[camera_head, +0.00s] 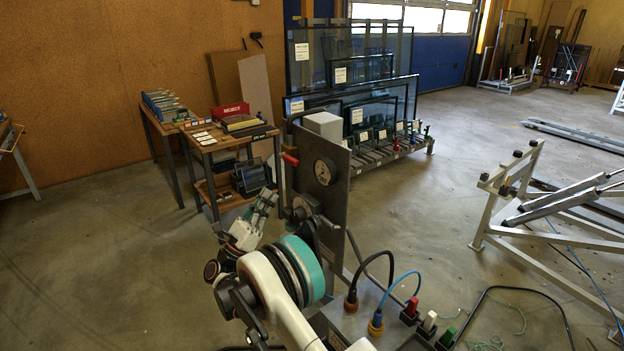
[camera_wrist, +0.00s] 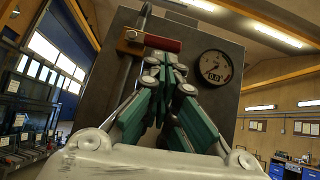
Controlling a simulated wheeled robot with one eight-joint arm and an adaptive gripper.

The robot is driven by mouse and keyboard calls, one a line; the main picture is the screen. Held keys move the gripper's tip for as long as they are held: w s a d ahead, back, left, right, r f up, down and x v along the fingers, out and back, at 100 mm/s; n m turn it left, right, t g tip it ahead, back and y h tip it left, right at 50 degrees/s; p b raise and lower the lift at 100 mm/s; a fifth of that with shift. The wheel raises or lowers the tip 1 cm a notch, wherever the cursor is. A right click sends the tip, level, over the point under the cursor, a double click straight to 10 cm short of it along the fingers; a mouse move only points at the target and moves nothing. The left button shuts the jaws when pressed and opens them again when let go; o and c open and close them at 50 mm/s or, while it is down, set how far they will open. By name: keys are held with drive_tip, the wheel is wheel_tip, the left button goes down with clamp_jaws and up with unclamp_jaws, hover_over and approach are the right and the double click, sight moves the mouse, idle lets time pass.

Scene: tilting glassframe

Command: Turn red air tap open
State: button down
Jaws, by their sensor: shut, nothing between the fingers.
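The red air tap (camera_head: 290,159) sits at the upper left edge of a dark upright panel (camera_head: 334,188). In the wrist view its red handle (camera_wrist: 163,43) lies roughly level, crosswise to the grey pipe (camera_wrist: 142,25), with a brass-coloured body at its left end. My gripper (camera_wrist: 162,65) has green-padded fingers drawn together, with nothing between them. Its tips appear just below the handle in the wrist view; I cannot tell whether they touch it. In the head view my gripper (camera_head: 266,197) is left of the panel and lower than the tap.
A round gauge (camera_head: 324,171) is on the panel, right of the tap. A grey box (camera_head: 323,125) tops the panel. Orange and blue plugs with cables (camera_head: 376,322) stand at its base. A small table (camera_head: 228,140) and a glass rack (camera_head: 370,150) stand behind.

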sight(289, 159)
drive_tip(key=shift+m+g+h, duration=0.3)
drive_tip(key=shift+h, duration=0.1)
drive_tip(key=w+d+r, duration=0.1)
drive_tip(key=d, duration=0.1)
drive_tip(key=w+d+r+b, duration=0.1)
drive_tip(key=d+r, duration=0.1)
drive_tip(key=w+d+r, duration=0.1)
drive_tip(key=w+d, duration=0.1)
drive_tip(key=d, duration=0.1)
drive_tip(key=shift+w+r+b, duration=0.1)
drive_tip(key=shift+r+b, duration=0.05)
drive_tip(key=shift+b, duration=0.2)
